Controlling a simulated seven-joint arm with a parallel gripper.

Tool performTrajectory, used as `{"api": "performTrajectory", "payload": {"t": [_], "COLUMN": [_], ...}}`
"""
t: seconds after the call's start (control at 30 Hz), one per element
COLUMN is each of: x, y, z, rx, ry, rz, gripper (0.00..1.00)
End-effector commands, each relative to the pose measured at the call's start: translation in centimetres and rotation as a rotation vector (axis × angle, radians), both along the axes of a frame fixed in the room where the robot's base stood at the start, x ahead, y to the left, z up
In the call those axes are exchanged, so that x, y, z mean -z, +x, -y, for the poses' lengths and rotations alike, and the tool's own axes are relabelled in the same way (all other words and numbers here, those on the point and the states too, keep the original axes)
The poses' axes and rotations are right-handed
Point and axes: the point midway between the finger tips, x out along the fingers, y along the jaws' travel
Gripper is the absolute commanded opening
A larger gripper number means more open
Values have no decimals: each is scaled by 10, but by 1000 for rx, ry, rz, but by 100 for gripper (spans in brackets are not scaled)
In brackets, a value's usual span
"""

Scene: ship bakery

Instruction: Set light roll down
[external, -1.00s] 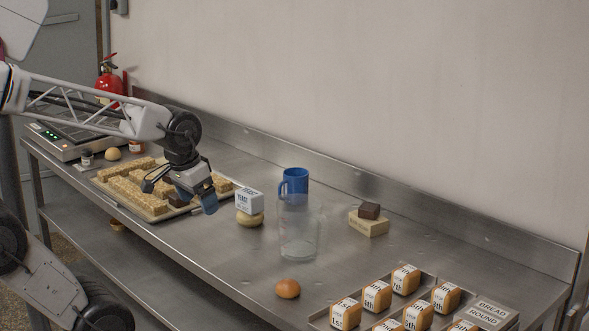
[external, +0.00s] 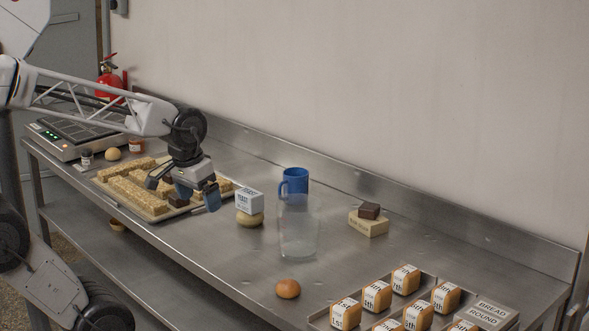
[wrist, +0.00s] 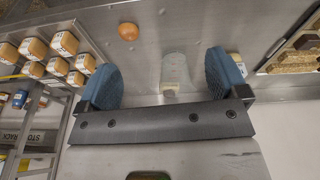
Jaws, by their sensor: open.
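A pale round roll (external: 114,154) sits by the scale at the back left of the steel bench. Another pale roll (external: 250,219) sits mid-bench with a white yeast box (external: 249,201) on top of it. A browner roll (external: 288,288) lies alone near the front edge; it also shows in the wrist view (wrist: 128,31). My gripper (external: 186,193) is open over the right part of the bar tray (external: 150,217). Its two blue fingers are spread in the wrist view (wrist: 165,78), with nothing held between them.
A clear glass jar (external: 299,235) stands before a blue mug (external: 294,184). A dark block rests on a pale box (external: 368,226) farther right. A tray (external: 428,277) of wrapped loaves fills the front right. Bare steel lies around the brown roll.

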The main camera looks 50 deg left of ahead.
Motion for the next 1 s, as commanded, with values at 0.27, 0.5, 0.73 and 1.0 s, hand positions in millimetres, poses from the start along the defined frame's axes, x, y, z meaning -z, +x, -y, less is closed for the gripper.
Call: {"api": "performTrajectory", "payload": {"t": [0.27,0.5,0.73,1.0], "x": [28,65,108,154], "y": [48,93,130,158], "z": [21,46,74,102], "rx": [-258,-534,-803,-1058], "ry": [-54,-91,-109,-111], "rz": [-61,-116,-162,-193], "gripper": [92,92,92,92]}}
